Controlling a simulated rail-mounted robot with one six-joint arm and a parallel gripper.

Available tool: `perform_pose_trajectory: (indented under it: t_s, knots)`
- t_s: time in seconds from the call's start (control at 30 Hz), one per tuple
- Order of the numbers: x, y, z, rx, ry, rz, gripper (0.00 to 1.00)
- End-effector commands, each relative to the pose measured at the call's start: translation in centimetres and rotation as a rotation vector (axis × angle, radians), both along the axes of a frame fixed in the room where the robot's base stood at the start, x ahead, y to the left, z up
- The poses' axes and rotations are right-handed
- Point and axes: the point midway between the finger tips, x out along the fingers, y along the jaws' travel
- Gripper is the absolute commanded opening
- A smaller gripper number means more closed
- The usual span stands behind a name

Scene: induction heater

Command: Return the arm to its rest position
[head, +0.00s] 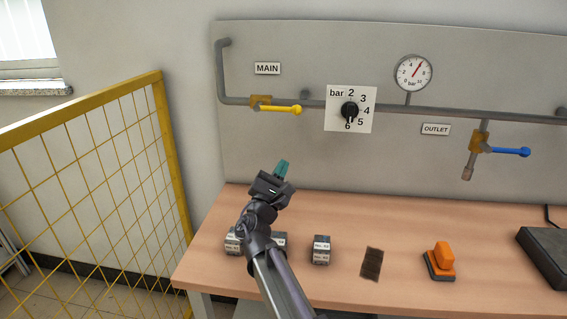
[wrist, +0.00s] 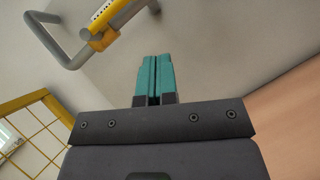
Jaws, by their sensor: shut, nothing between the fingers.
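My gripper (head: 283,168) has teal fingers and is shut with nothing between them. In the head view it is raised above the left part of the wooden table (head: 210,255), in front of the grey panel and below the yellow valve handle (head: 283,109). In the wrist view the teal fingers (wrist: 154,78) lie side by side, pointing toward the panel. The yellow valve (wrist: 103,38) and its pipe show at the top left there, apart from the fingers. My arm reaches up from the bottom of the head view and hides part of the table.
A yellow mesh fence (head: 95,180) stands left of the table. Small labelled blocks (head: 321,250), a dark brown patch (head: 372,263), an orange object (head: 441,259) and a dark box (head: 545,255) are on the table. A black knob (head: 350,111), gauge (head: 413,73) and blue-handled valve (head: 508,151) are on the panel.

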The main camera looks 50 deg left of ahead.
Motion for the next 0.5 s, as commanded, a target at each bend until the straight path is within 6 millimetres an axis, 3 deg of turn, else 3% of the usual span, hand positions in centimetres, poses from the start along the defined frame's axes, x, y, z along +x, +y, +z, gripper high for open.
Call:
perform_pose_trajectory:
  t_s: [0.4, 0.5]
  knots:
    - [-0.05, 0.00, 0.06, 0.002, 0.001, 0.001, 0.00]
    - [0.47, -0.87, -0.35, 0.098, 0.065, 0.000, 0.00]
